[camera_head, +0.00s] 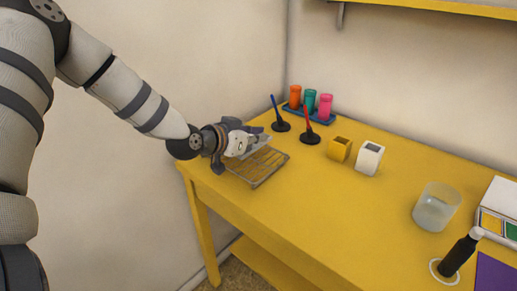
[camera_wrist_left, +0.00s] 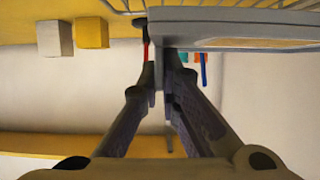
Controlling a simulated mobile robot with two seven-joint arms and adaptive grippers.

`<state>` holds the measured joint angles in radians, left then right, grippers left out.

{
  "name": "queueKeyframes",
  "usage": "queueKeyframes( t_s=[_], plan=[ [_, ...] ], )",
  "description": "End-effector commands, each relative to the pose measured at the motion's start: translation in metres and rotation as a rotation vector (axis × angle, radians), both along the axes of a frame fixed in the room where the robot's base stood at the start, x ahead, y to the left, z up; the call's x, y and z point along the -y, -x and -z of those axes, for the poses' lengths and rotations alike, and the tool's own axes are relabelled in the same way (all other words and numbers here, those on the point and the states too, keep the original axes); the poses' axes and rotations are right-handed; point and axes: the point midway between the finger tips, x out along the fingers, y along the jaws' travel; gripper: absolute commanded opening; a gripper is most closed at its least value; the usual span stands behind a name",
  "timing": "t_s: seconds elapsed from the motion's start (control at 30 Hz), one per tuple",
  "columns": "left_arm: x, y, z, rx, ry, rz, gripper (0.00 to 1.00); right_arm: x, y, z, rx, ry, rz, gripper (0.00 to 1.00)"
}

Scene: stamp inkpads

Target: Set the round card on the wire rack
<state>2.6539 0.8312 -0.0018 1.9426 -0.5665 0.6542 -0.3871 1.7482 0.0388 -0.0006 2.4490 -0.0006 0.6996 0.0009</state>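The wire rack (camera_head: 268,170) lies at the table's far left corner, and its wires also show along the top of the left wrist view (camera_wrist_left: 215,5). My left gripper (camera_head: 240,138) is over the rack. In the left wrist view its fingers (camera_wrist_left: 162,80) converge almost together on a pale grey flat piece (camera_wrist_left: 230,22) with a tan panel, close to the rack. A white surface with a ring mark (camera_head: 239,145) shows at the gripper in the head view. I cannot tell for sure whether this is the round card, as the fingers partly hide it. My right gripper is out of view.
Blue (camera_head: 281,125) and red (camera_head: 308,136) handled stamps stand right of the rack. Behind are several coloured cups (camera_head: 325,105) on a blue tray. Yellow (camera_head: 339,149) and white (camera_head: 369,158) blocks stand nearer. A glass jar (camera_head: 437,207) and dark bottle (camera_head: 460,254) are at right. The front middle is clear.

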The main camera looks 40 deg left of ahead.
Motion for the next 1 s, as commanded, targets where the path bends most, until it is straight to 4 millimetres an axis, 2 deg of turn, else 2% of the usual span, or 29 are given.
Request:
queueKeyframes(
  t_s=[0.07,0.17,0.23,0.4,0.57,0.6,0.67,0.93,1.0],
  plan=[
    [-0.007,-0.003,0.010,-0.002,0.000,-0.004,0.00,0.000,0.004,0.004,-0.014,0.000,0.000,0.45],
    [-0.007,-0.002,0.034,-0.009,0.002,-0.002,0.00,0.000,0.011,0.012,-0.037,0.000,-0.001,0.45],
    [-0.007,-0.002,0.041,-0.004,0.002,-0.003,0.00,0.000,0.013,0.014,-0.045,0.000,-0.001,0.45],
    [-0.006,-0.003,0.036,0.003,0.000,-0.002,0.00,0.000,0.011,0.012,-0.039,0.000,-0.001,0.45],
    [-0.006,-0.003,0.040,0.002,-0.001,-0.002,0.00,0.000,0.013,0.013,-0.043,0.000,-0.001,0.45],
    [-0.006,-0.003,0.039,0.003,0.000,-0.002,0.11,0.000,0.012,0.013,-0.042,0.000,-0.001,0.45],
    [-0.006,-0.003,0.039,0.003,0.000,-0.002,0.25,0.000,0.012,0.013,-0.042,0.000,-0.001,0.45],
    [-0.006,-0.003,0.038,0.004,0.001,-0.002,0.25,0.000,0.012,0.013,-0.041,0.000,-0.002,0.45],
    [-0.006,-0.003,0.032,0.007,0.001,-0.002,0.25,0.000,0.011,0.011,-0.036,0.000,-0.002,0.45]
  ],
)
